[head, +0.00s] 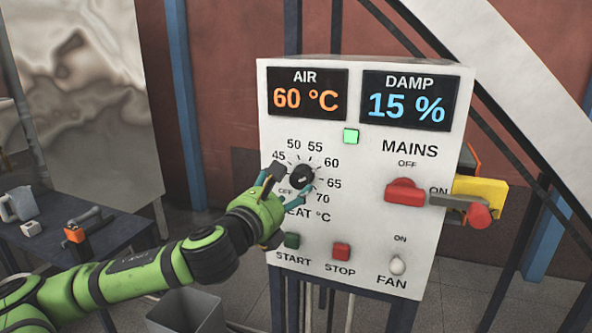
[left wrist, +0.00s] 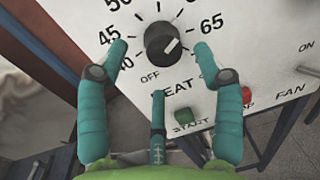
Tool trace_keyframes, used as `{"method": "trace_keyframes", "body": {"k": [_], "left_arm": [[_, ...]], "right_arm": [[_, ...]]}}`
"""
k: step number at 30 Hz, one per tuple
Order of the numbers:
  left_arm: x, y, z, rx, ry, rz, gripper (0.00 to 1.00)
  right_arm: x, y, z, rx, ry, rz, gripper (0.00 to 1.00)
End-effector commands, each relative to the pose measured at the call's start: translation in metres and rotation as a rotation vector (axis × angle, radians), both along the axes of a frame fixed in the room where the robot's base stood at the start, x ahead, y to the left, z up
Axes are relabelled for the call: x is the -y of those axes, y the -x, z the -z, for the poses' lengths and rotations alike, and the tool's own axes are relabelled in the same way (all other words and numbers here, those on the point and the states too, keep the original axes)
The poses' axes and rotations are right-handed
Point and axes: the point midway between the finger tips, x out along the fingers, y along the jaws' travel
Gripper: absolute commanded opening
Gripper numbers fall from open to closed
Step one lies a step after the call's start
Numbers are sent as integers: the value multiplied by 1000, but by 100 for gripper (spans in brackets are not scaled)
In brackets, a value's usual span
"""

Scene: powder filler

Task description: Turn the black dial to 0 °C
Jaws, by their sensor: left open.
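I see no 0 mark. In the left wrist view the dial (left wrist: 162,43) has a white pointer line toward the upper right, roughly toward the 65 side. My left gripper (head: 287,186) is open in front of the dial. In the left wrist view its teal fingers (left wrist: 160,52) stand left and right of the dial with gaps, and a third finger is below. My right gripper is not in view.
The AIR display (head: 307,97) reads 60 °C; the DAMP display (head: 411,100) reads 15 %. A green START button (head: 291,240), red STOP button (head: 341,251), white FAN switch (head: 397,265) and red MAINS switch (head: 404,192) share the panel. A dark table (head: 85,243) stands left.

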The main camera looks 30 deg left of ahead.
Motion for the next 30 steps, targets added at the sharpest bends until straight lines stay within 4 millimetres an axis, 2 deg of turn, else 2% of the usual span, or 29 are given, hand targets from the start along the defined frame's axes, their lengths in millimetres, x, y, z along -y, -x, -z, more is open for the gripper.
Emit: {"method": "trace_keyframes", "body": {"k": [1, 9, 20, 21, 23, 24, 25, 30], "left_arm": [[-3, -8, -5, 2, 9, -4, 67], [-6, -36, -2, 0, 4, -2, 67], [-6, -41, 1, -1, 0, -1, 67], [-6, -41, 1, -1, 0, -1, 59], [-6, -41, 1, -1, 0, -1, 35], [-6, -41, 1, -1, 0, -1, 19], [-6, -41, 1, -1, 0, -1, 11], [-6, -41, -1, 2, 1, -1, 10]], "right_arm": [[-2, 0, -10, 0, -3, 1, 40], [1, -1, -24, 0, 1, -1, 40], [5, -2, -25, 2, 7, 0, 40], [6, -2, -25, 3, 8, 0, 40], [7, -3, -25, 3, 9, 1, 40], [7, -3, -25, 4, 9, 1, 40], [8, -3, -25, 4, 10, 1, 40], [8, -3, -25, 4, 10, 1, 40]]}}
